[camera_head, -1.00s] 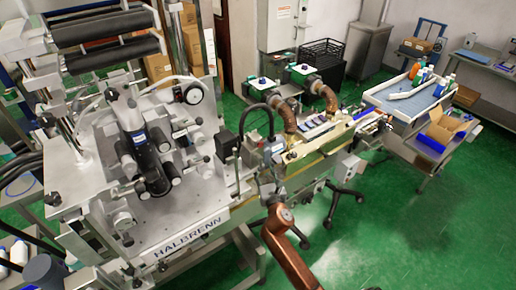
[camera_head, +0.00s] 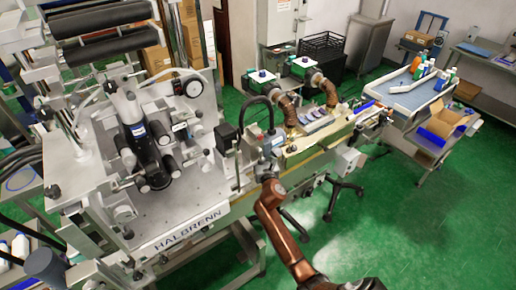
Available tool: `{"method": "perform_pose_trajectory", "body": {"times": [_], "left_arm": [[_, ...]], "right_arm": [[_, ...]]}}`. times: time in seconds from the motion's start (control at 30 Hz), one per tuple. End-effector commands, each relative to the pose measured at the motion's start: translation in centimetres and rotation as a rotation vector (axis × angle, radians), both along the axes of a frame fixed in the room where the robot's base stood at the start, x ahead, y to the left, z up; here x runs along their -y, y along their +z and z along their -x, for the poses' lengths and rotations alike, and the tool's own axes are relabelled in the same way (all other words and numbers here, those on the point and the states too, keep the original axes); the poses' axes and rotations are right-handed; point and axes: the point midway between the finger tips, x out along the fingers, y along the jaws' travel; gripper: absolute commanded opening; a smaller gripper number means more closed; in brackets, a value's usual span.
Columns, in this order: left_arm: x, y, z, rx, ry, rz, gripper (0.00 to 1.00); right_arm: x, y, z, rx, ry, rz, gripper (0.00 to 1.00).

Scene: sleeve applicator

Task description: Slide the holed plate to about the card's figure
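The silver HALBRENN machine (camera_head: 150,190) fills the left half of the head view. A round dial gauge (camera_head: 192,88) sits on its upright panel, with a small white tag (camera_head: 180,127) below it. I cannot pick out the holed plate for certain, and no figure is legible. A copper-coloured arm of mine, apparently the right, rises from the bottom edge to the machine's right end. Its gripper (camera_head: 268,152) seems to be beside the conveyor there. Its fingers are too small and cluttered to read. My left gripper is not in view.
A blue-topped table (camera_head: 412,98) holding bottles and an open cardboard box (camera_head: 447,122) stand at the right. The green floor (camera_head: 400,215) at lower right is clear.

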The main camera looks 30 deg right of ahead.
Motion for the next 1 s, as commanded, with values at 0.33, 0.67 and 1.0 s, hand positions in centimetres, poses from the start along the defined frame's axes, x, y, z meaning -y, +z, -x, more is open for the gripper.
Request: {"method": "perform_pose_trajectory", "body": {"times": [0.33,0.67,1.0], "left_arm": [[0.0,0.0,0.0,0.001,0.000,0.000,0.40],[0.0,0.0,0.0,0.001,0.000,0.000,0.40],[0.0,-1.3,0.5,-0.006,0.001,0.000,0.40]], "right_arm": [[0.0,0.0,0.0,0.000,0.000,0.000,0.08],[0.0,0.0,0.0,0.000,0.000,0.000,0.00],[-1.7,-1.3,-1.0,0.000,0.023,0.000,0.00]]}}
